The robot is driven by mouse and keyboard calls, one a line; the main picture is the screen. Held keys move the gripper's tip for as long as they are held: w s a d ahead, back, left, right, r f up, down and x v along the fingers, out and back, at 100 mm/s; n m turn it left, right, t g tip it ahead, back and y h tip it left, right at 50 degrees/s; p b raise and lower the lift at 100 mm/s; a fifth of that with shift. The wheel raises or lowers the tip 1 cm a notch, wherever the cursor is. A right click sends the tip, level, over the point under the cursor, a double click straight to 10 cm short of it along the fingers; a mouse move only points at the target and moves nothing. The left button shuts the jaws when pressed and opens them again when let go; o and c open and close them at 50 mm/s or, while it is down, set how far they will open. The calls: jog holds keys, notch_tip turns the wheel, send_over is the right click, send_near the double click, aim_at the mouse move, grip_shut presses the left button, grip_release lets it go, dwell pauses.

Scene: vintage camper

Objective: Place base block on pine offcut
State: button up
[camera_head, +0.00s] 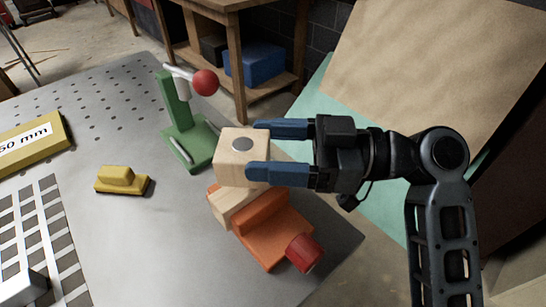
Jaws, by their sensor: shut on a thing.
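The base block (238,162) is a pale wooden cube with a grey disc on its top face. My gripper (258,150) comes in from the right with its two blue fingers shut on the block's right part. A second pale wooden piece, seemingly the pine offcut (232,206), shows directly below the block, against an orange vise-like tool (273,228) with a red round end. The block hides part of the offcut, and I cannot tell whether the two touch.
A green stand (190,145) with a red ball knob rises just behind the block. A yellow "50 mm" block (35,140) and a white grid piece (42,235) lie at far left.

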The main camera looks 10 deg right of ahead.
jog(key=shift+f, duration=1.5)
jog(key=shift+f, duration=0.15)
jog(key=o, duration=1.1)
jog(key=shift+r, duration=0.2)
jog(key=s+d+b, duration=0.2)
jog(key=d, duration=0.9)
jog(key=shift+s+d, duration=0.15)
jog(key=shift+d, duration=0.25)
jog(key=shift+d, duration=0.1)
